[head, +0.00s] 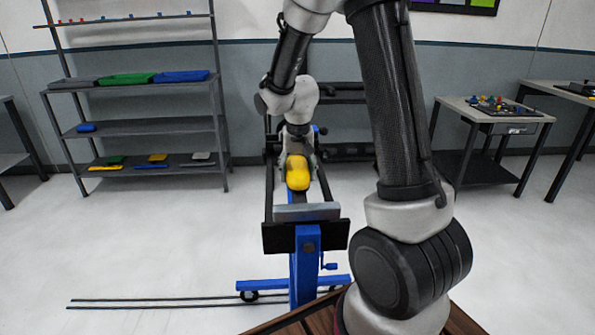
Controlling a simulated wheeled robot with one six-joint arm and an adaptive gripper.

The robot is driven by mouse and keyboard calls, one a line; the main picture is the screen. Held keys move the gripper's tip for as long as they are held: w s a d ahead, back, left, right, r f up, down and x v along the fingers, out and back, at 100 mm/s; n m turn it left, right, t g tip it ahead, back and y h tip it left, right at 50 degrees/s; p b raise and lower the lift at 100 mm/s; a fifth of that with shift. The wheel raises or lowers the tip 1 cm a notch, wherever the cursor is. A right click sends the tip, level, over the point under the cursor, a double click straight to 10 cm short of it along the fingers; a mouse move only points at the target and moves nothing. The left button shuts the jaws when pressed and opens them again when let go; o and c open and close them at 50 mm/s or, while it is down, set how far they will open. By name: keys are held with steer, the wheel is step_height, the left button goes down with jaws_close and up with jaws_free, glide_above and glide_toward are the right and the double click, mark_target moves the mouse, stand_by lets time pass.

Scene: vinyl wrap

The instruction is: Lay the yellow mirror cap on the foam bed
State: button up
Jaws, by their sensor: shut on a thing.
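The yellow mirror cap (298,177) is a rounded, bright yellow piece in the middle of the head view. My gripper (298,163) points down and is shut on it, with a finger at each side. The cap is over the blue and black stand (307,262); I cannot tell whether it touches the stand. A grey padded bar (306,212) lies across the stand's near end, in front of the cap. I cannot tell which part is the foam bed.
A shelf rack (150,127) with coloured flat pieces stands at the left. A small table (494,112) with small coloured items stands at the right. Thin dark rails (150,301) lie on the floor at front left. Open floor lies on both sides of the stand.

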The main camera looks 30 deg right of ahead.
steer(key=shift+f, duration=0.15)
steer(key=o, duration=1.1)
